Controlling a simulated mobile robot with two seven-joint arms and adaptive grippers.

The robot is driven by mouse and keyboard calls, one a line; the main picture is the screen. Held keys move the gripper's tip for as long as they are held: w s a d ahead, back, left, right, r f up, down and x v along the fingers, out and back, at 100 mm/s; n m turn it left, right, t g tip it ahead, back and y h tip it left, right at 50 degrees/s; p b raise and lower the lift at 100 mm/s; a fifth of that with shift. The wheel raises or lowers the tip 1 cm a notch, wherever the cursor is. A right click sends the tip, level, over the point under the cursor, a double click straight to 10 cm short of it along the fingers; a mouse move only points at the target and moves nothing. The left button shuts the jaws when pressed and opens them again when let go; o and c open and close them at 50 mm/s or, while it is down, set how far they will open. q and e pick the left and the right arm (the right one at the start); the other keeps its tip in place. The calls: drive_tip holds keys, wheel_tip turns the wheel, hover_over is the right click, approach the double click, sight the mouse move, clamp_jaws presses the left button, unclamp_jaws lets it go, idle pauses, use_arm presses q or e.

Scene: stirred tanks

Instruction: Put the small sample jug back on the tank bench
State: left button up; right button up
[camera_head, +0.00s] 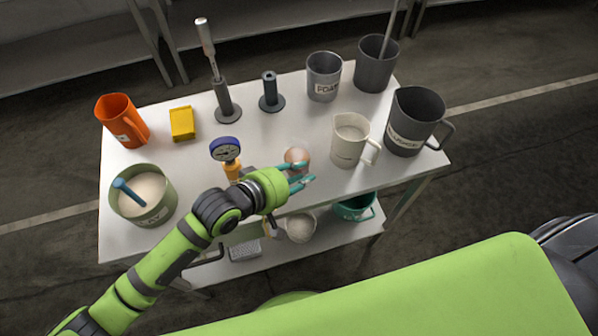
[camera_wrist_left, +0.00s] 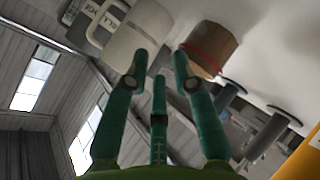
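The tank bench (camera_head: 285,118) is a white table with several vessels on it. A cream jug (camera_head: 347,143) with a handle and a pale filling stands upright on its right half; it is probably the sample jug, but I cannot read its label. It also shows in the left wrist view (camera_wrist_left: 128,42). My left gripper (camera_head: 303,174) reaches over the front edge, left of and apart from the cream jug. Its teal fingers (camera_wrist_left: 162,62) are spread and empty. A small brown pot (camera_head: 297,156) is just beyond the fingers and partly hidden. My right gripper is not in view.
An orange jug (camera_head: 121,121), yellow box (camera_head: 182,124), green tub (camera_head: 143,212) and blue-topped gauge (camera_head: 226,150) stand left. Dark stands (camera_head: 270,93), grey pots (camera_head: 323,75) and a dark jug (camera_head: 413,122) stand behind and right. A lower shelf (camera_head: 330,238) holds more vessels.

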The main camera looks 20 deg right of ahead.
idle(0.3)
use_arm(q)
drive_tip(key=b+v, duration=0.1)
drive_tip(key=v, duration=1.1)
idle(0.3)
